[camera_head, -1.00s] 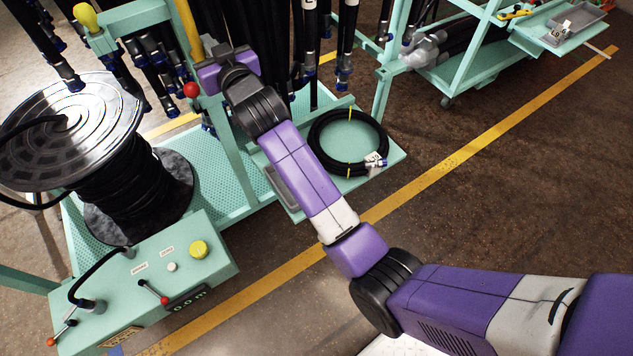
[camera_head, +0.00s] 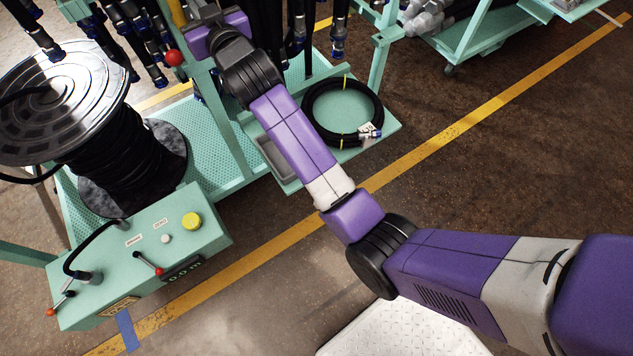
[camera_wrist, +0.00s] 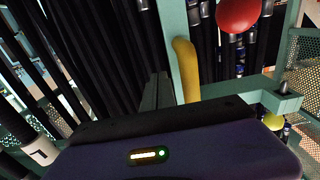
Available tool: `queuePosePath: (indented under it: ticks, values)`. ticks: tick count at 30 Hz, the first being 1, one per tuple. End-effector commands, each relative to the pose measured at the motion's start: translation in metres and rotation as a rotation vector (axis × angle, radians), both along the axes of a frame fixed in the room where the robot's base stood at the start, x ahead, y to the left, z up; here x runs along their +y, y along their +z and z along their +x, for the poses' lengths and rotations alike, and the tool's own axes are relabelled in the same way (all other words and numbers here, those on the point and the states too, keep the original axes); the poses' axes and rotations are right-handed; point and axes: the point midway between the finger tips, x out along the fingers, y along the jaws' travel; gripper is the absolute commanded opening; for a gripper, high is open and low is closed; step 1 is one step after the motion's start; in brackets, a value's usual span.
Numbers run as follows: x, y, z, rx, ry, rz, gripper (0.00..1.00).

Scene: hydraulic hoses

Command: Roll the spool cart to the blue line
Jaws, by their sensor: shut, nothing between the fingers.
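The spool cart is a teal frame with a perforated deck (camera_head: 197,135). It carries a large black hose spool (camera_head: 62,100) with a metal top flange and a control box (camera_head: 150,260) at its near end. A blue line (camera_head: 127,331) of tape crosses the yellow floor line just below the control box. In the wrist view my gripper (camera_wrist: 157,91) has its dark fingers together and empty, beside a yellow upright handle (camera_wrist: 185,70). That handle also shows at the top of the head view (camera_head: 178,12). My fingertips are hidden in the head view, so contact is unclear.
A coiled black hose (camera_head: 342,112) lies on a teal side tray. Many black hoses hang at the back, near a red knob (camera_head: 174,58). Another teal cart (camera_head: 475,55) stands at the upper right.

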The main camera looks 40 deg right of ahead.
Motion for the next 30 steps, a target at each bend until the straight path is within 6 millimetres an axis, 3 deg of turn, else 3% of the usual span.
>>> queuePosePath:
  ticks: [18,30]
  values:
    - [-0.020,0.001,-0.001,0.000,-0.002,0.000,0.00]
    - [-0.021,0.000,-0.004,0.001,-0.001,0.000,0.00]
